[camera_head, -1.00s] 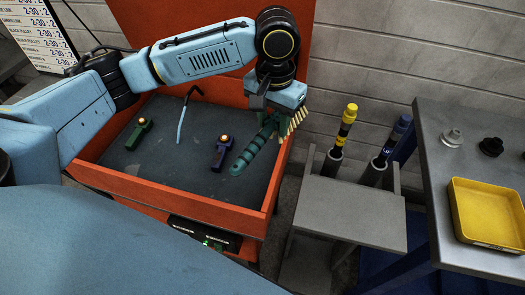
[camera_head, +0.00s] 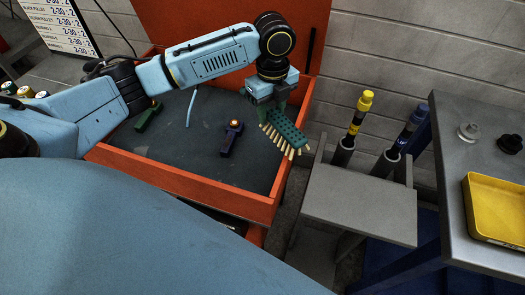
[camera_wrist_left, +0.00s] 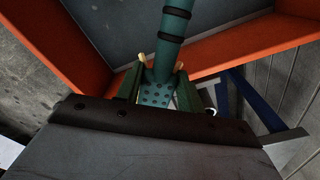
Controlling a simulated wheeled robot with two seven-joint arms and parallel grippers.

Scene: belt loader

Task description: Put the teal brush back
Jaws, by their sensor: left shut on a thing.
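The teal brush is gripped by my left gripper (camera_head: 276,103), which is shut on it. In the head view, the brush's dotted teal head (camera_head: 288,127) and pale bristles show above the right wall of the orange bin (camera_head: 183,181); its handle cannot be made out there. In the left wrist view, the brush's round handle (camera_wrist_left: 171,45) with dark rings runs up from its dotted head, between the green fingers of the left gripper (camera_wrist_left: 158,93). My right gripper is in neither view.
A green tool (camera_head: 147,117), a purple tool (camera_head: 230,140) and a light blue rod (camera_head: 191,108) lie in the bin. A grey stand (camera_head: 360,205) right of it holds a yellow-topped tool (camera_head: 358,115) and a blue-topped tool (camera_head: 410,128). A table with a yellow tray (camera_head: 492,236) stands far right.

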